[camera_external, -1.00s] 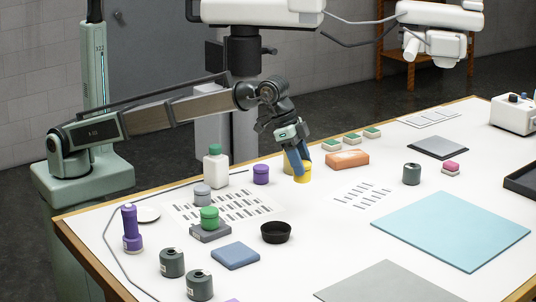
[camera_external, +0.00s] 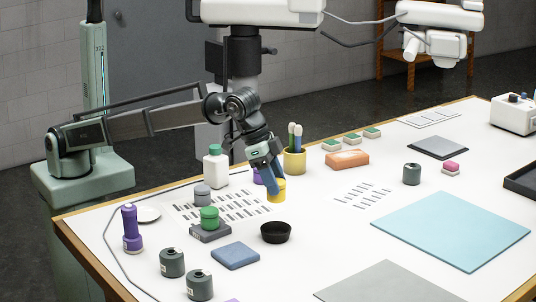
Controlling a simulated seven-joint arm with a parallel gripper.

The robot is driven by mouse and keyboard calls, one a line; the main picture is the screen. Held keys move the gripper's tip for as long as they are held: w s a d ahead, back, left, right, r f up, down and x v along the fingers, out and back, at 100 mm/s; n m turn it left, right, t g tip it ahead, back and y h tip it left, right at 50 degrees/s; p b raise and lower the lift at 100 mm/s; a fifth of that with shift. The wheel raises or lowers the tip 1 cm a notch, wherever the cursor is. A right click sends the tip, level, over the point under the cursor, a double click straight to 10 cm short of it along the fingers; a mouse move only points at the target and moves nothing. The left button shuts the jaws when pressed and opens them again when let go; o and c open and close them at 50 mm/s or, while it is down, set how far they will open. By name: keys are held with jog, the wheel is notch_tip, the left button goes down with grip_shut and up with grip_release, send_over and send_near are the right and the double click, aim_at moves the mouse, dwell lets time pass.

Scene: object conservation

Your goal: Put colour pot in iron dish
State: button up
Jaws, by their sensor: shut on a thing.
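The colour pot, a small yellow pot (camera_external: 278,191), is between the fingers of my gripper (camera_external: 274,186). My gripper is shut on it, with its blue fingers pointing down. Whether the pot is clear of the table cannot be told for sure. The iron dish, a small black round dish (camera_external: 276,233), stands on the white table in front of the pot, apart from it. No contents show in the dish.
A yellow holder with brushes (camera_external: 294,160) stands behind my gripper. A purple pot (camera_external: 258,177) is partly hidden by my fingers. A white bottle (camera_external: 216,167), a green-topped pot (camera_external: 209,217) and a blue block (camera_external: 235,255) stand to the left.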

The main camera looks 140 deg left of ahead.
jog(key=shift+f, duration=4.95)
jog(key=shift+s+f, duration=0.1)
jog(key=shift+f, duration=0.4)
jog(key=o, duration=1)
jog(key=shift+o, duration=0.4)
jog(key=shift+s+r, duration=0.1)
jog(key=shift+r, duration=0.4)
jog(key=v, duration=1.2)
